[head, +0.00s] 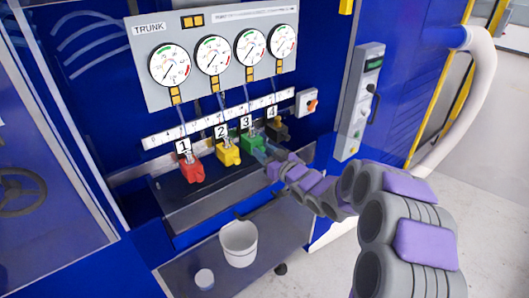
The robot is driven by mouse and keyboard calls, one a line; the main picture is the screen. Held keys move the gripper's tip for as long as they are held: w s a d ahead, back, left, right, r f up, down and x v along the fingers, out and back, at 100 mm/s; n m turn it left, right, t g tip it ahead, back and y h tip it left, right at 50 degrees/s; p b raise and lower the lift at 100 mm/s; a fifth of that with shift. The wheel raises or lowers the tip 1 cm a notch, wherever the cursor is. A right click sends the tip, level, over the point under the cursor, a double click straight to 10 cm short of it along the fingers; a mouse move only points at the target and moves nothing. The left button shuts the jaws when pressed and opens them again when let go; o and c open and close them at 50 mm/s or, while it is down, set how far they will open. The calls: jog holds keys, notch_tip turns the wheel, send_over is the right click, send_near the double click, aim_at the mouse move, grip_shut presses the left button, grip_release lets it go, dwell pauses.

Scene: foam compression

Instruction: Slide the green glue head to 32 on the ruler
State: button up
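The green glue head (251,141) is third from the left in a row of coloured heads and carries the label 3. The white ruler (180,131) runs along the blue machine just above the heads; its numbers are too small to read surely. My arm reaches in from the lower right. My gripper (265,157) is at the front right side of the green head, close to it or touching. Its fingers are small and partly hidden, so I cannot tell whether they are open or shut on the head.
A red head (191,171) and a yellow head (229,154) stand left of the green one, and a black head (277,131) stands close on its right. A gauge panel (205,85) is above. A white bucket (240,244) and a small white cup (204,279) stand below.

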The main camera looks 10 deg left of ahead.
grip_shut()
dwell(0.4)
jog(key=shift+w+d+r+p, duration=0.1)
jog(key=shift+w+d+p, duration=0.6)
jog(key=shift+p, duration=0.5)
jog(key=shift+w+d+p, duration=0.15)
jog(key=shift+w+p, duration=0.15)
jog(key=shift+o, duration=1.2)
grip_release()
jog(key=shift+s, duration=0.1)
jog(key=p+v, duration=0.2)
jog(key=v, duration=1.5)
jog(key=shift+p, duration=0.3)
jog(key=shift+s, duration=0.1)
